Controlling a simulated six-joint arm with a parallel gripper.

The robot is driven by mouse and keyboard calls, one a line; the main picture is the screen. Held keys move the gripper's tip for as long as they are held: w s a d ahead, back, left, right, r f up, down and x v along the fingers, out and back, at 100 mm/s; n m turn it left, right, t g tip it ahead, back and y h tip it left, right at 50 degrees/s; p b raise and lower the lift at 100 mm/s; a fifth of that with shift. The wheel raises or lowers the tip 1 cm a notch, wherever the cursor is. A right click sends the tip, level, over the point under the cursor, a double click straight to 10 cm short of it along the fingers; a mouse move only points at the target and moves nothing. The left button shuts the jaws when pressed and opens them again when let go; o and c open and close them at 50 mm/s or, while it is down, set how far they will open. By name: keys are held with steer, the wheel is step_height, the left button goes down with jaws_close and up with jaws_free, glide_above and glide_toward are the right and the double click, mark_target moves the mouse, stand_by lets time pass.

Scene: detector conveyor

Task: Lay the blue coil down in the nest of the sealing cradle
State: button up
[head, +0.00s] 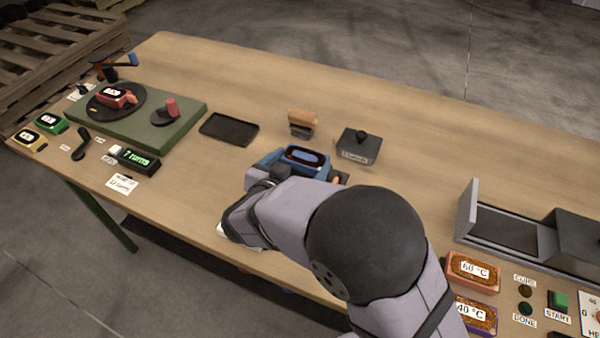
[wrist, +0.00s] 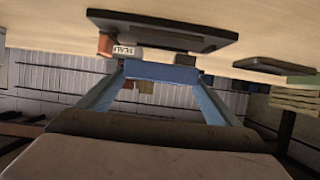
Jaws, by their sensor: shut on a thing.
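The blue coil (head: 305,158), a blue frame around a dark oval opening, is held at my gripper (head: 277,160) near the middle of the table. In the wrist view, my gripper (wrist: 160,88) has its two light-blue fingers closed on the sides of the blue coil (wrist: 160,73). A dark base (head: 342,177) with a red part, probably the sealing cradle, shows just right of the coil, mostly hidden by my arm. In the wrist view, a dark plate (wrist: 165,22) with a red block and a label lies beyond the coil. I cannot see the nest, nor tell whether the coil touches it.
A grey block with a black knob (head: 358,147) and a brown block (head: 303,122) stand close behind the coil. An empty black tray (head: 229,129) and a green winding base (head: 190,113) are to the left. A grey heater-like unit (head: 510,234) is at right. The back table is clear.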

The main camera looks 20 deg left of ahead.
steer(key=shift+f, duration=1.8)
steer(key=shift+f, duration=0.15)
steer(key=o, duration=1.1)
steer(key=v, duration=1.2)
steer(key=shift+r+b, duration=0.2)
steer(key=shift+b, duration=0.1)
